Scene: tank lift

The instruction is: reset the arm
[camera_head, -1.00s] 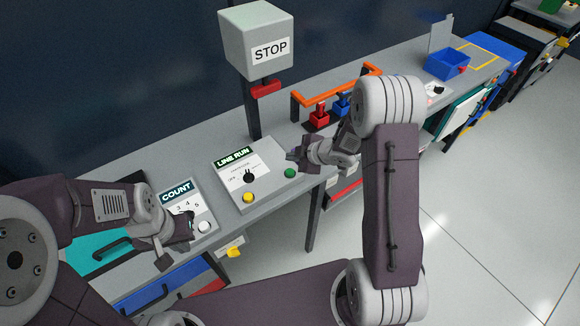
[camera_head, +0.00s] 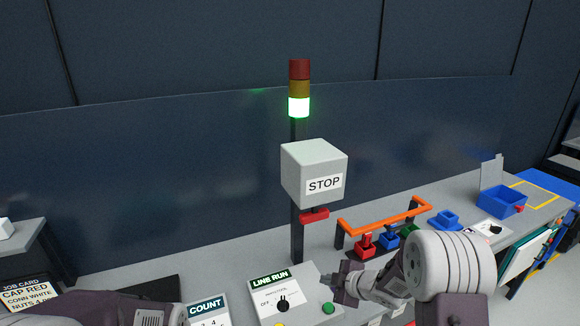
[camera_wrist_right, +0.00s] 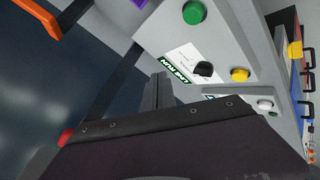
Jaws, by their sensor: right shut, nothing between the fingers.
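My right gripper (camera_head: 340,286) is shut and empty, just right of the green button (camera_head: 328,308) on the LINE RUN panel (camera_head: 300,291). In the right wrist view its shut fingers (camera_wrist_right: 158,90) point toward that panel, with the green button (camera_wrist_right: 194,12), black knob (camera_wrist_right: 203,69) and yellow button (camera_wrist_right: 240,75) beyond them, apart from the fingers. My left arm (camera_head: 110,312) shows only at the bottom left edge; its gripper is out of the head view. The COUNT panel (camera_head: 207,308) is partly cut off.
A STOP box (camera_head: 314,172) with a red lever (camera_head: 314,215) stands on a post behind the panel. A stack light (camera_head: 299,90) above it glows green. An orange rail (camera_head: 384,215), red and blue knobs (camera_head: 366,246) and a blue bin (camera_head: 503,201) are to the right.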

